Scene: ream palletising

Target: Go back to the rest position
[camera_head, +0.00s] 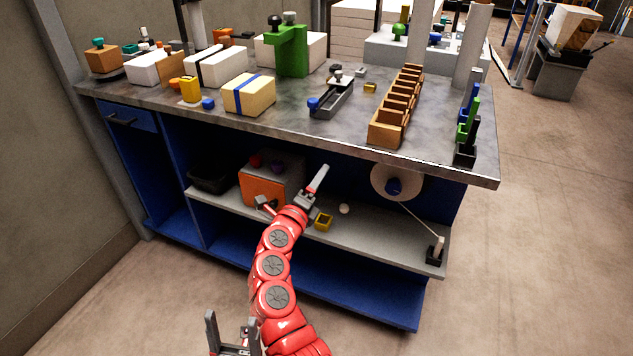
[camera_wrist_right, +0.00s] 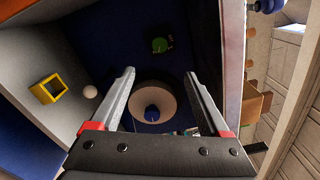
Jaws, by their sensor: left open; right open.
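My right gripper (camera_head: 291,184) is at the end of the red arm, in front of the workbench's lower shelf. Its two fingers are spread wide with nothing between them. The right wrist view shows the same open fingers (camera_wrist_right: 161,73) with a white roll on a blue core (camera_wrist_right: 139,93) beyond them. My left gripper (camera_head: 233,326) is low at the bottom edge of the head view, over the floor. Its fingers point up, apart and empty. Much of the left arm is out of view.
The workbench top (camera_head: 340,136) overhangs the shelf (camera_head: 385,235). On the shelf are an orange-fronted box (camera_head: 262,190), a yellow square holder (camera_head: 323,222) and a white ball (camera_head: 344,209). Wrapped reams and a wooden rack (camera_head: 385,128) stand on top. Floor (camera_head: 540,250) at right is clear.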

